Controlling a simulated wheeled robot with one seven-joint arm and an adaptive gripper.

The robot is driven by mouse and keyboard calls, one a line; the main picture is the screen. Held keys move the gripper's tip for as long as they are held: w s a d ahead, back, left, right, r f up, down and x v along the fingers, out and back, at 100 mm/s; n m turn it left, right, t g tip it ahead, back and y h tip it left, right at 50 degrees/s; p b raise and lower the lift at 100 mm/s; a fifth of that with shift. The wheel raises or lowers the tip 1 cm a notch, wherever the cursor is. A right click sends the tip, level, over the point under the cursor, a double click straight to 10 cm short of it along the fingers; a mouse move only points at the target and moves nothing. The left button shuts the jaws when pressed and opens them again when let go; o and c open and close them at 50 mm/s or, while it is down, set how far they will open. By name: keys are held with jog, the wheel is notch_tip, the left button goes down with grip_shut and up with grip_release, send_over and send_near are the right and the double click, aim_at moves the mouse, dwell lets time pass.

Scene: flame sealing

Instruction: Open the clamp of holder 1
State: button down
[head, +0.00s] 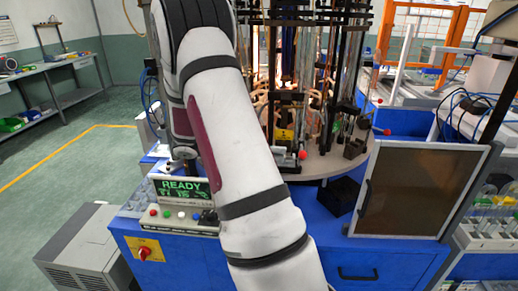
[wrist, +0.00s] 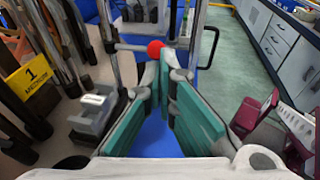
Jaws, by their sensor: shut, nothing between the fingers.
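Holder 1 carries a yellow label (wrist: 30,78) with a black "1", at the left of the wrist view. A lever with a red ball knob (wrist: 155,49) shows just beyond my fingertips. I take it to be the clamp lever of this holder; whether the clamp is open or shut I cannot tell. My gripper (wrist: 164,82), with teal finger pads, is shut and empty. Its tips are close below the red knob in the picture; contact cannot be made out. In the head view my arm covers the gripper and part of the machine.
Dark posts and a grey block (wrist: 93,115) stand left of my fingers. In the head view, the round table (head: 338,162) carries several rods and other red-knobbed levers (head: 302,154). A control box (head: 180,190) reads READY. A dark framed panel (head: 415,188) stands at right.

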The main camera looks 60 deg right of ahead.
aim_at(299, 155)
jog(key=shift+p+x, duration=0.3)
jog(key=shift+x, duration=1.6)
jog(key=shift+s+p, duration=0.15)
jog(key=shift+p, duration=0.15)
jog(key=shift+s+n+h+p, duration=0.15)
jog(key=shift+n+h+p, duration=0.15)
jog(key=shift+p, duration=0.05)
